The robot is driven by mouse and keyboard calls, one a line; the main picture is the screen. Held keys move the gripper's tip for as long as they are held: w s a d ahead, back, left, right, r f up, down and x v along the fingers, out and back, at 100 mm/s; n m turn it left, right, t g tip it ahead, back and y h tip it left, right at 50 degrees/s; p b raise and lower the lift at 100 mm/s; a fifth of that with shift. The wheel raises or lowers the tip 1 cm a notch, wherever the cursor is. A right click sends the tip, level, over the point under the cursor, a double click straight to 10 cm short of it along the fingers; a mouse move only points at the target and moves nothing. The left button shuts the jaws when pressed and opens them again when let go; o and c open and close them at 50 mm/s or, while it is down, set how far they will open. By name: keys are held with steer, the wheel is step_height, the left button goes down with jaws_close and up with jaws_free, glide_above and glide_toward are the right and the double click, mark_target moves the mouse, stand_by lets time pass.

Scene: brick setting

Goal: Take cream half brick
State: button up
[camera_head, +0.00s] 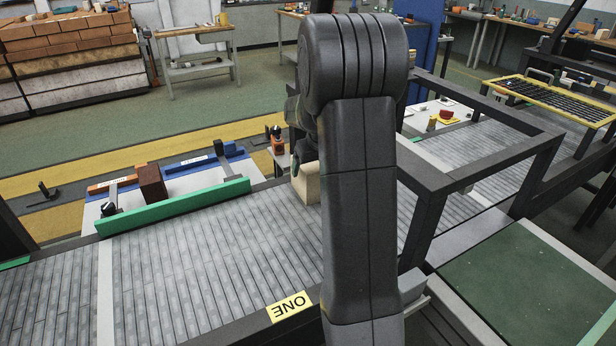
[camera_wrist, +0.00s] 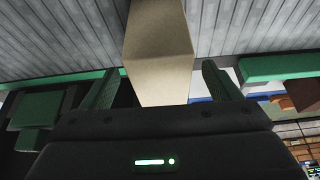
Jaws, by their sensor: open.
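The cream half brick (camera_head: 308,186) stands at the far edge of the grey roller conveyor (camera_head: 215,250), partly hidden behind my arm in the head view. In the wrist view the cream half brick (camera_wrist: 158,45) fills the upper middle. My gripper (camera_wrist: 160,72) is open, with one green finger on each side of the brick's near end. Gaps show between the fingers and the brick, and it is not gripped. In the head view my arm hides most of the gripper.
A green rail (camera_head: 172,206) runs along the conveyor's far edge, left of the brick. Behind it, a brown brick (camera_head: 152,182) sits at a blue fixture on a white table. A dark frame (camera_head: 470,165) spans the conveyor on the right. The rollers left of my arm are clear.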

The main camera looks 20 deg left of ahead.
steer(key=shift+w+a+f+p, duration=0.2)
steer(key=shift+w+a, duration=0.3)
steer(key=shift+a, duration=0.05)
steer(key=shift+w+a+f+p, duration=0.15)
steer(key=shift+w+a+f, duration=0.05)
steer(key=shift+w+a, duration=0.3)
steer(key=shift+f, duration=0.15)
steer(key=shift+f, duration=0.25)
steer(key=shift+c, duration=0.2)
jaws_close()
